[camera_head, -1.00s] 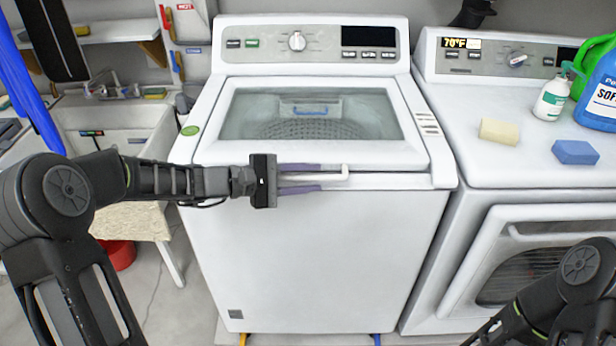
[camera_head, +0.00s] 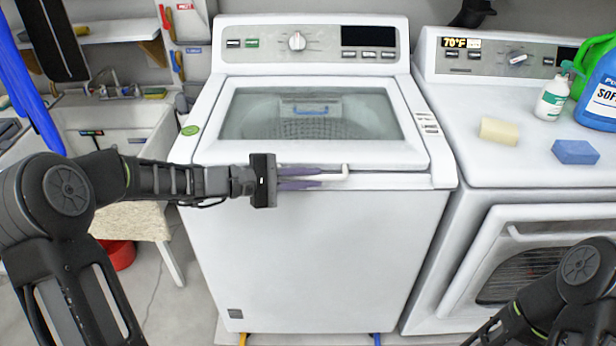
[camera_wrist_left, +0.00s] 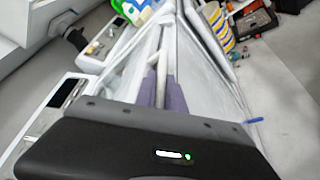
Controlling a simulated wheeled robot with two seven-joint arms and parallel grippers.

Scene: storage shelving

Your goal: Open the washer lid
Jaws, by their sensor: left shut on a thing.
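The white top-loading washer (camera_head: 315,260) stands in the middle of the head view. Its lid (camera_head: 402,155) is down, and the drum shows through the glass window. A white bar handle (camera_head: 335,174) runs along the lid's front edge. My left gripper (camera_head: 310,177) reaches in from the left and its purple fingers are shut on the handle. The left wrist view shows the handle (camera_wrist_left: 164,75) between the two fingers (camera_wrist_left: 163,93). My right arm shows at the lower right of the head view, but its gripper is out of the frame.
A white dryer (camera_head: 460,150) stands close on the right. On it are a yellow sponge (camera_head: 499,131), a blue sponge (camera_head: 575,152), a spray bottle (camera_head: 551,98) and a blue detergent bottle (camera_head: 600,95). A sink (camera_head: 150,125) is at the left, with a red bucket (camera_head: 120,256) below.

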